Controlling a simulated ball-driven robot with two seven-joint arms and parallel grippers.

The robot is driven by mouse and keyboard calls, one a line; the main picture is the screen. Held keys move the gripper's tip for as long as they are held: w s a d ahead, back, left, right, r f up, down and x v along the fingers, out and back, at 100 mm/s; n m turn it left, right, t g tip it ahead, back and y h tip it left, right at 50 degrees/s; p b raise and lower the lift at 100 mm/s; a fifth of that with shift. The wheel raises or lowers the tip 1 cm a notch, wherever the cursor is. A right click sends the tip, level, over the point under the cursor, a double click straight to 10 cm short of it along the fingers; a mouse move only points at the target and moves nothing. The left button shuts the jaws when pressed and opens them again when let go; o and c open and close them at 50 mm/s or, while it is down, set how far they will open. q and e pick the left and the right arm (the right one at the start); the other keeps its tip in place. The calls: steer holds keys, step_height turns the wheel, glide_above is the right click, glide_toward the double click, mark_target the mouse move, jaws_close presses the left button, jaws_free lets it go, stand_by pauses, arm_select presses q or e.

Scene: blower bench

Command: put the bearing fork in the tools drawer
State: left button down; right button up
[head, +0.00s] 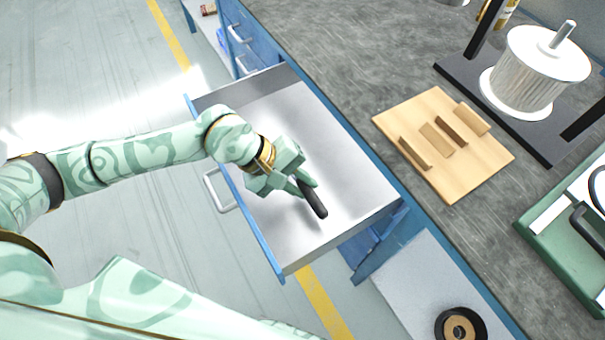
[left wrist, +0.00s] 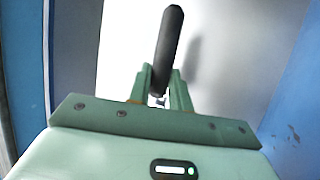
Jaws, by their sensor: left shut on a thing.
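The tools drawer (head: 345,198) is pulled out from the blue bench, and its grey inside looks empty apart from what I hold. My left gripper (head: 305,184) is over the drawer, shut on the black handle of the bearing fork (head: 315,203). In the left wrist view the black handle (left wrist: 169,45) sticks out from between the fingers (left wrist: 161,88), with the drawer floor behind it. The rest of the fork is hidden by the gripper. I cannot tell whether the handle touches the drawer floor. My right gripper is not in view.
A green case (head: 565,240) is at the right. A black ring (head: 460,325) lies on a lower shelf.

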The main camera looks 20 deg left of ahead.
arm_select(q)
steer(key=shift+f, duration=0.35)
steer(key=c, duration=1.2)
jaws_free()
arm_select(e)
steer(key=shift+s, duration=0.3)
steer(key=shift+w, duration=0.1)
arm_select(q)
steer(key=shift+a+r, duration=0.15)
steer(key=p+v, duration=0.4)
steer(key=v, duration=1.2)
steer(key=shift+p, duration=0.4)
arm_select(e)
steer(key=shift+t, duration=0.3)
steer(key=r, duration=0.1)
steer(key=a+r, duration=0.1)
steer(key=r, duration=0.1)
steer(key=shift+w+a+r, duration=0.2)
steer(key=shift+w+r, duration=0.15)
